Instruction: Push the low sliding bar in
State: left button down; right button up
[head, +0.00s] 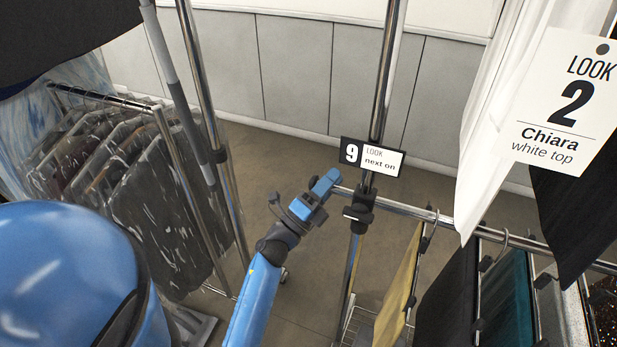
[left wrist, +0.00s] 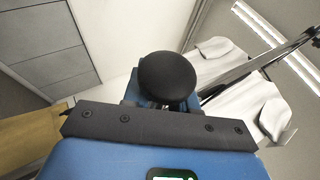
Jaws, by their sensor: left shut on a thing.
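The low sliding bar (head: 400,207) is a thin chrome rail running from the gripper rightward past a black clamp (head: 358,212) on an upright chrome post (head: 384,80). My left gripper (head: 325,187) is at the bar's left end, left of the post. In the left wrist view a round black knob (left wrist: 167,77) sits at the jaws of my left gripper (left wrist: 165,103), which are shut on it. The gripper hides most of the bar's end. My right gripper is not in view.
Yellow (head: 398,285), black (head: 447,295) and teal (head: 504,295) garments hang from the low bar. A white top (head: 490,120) with a LOOK 2 card (head: 570,100) hangs at right. A sign (head: 372,157) is on the post. Another clothes rack (head: 160,200) stands at left. Floor between is clear.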

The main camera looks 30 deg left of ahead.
pick_arm(q)
jog(key=shift+w+d, duration=0.1)
jog(key=shift+d, duration=0.5)
jog(key=c, duration=1)
grip_release()
jog(key=b+v, duration=0.3)
jog(key=v, duration=0.8)
jog(key=shift+w, duration=0.1)
jog(key=shift+c, duration=0.3)
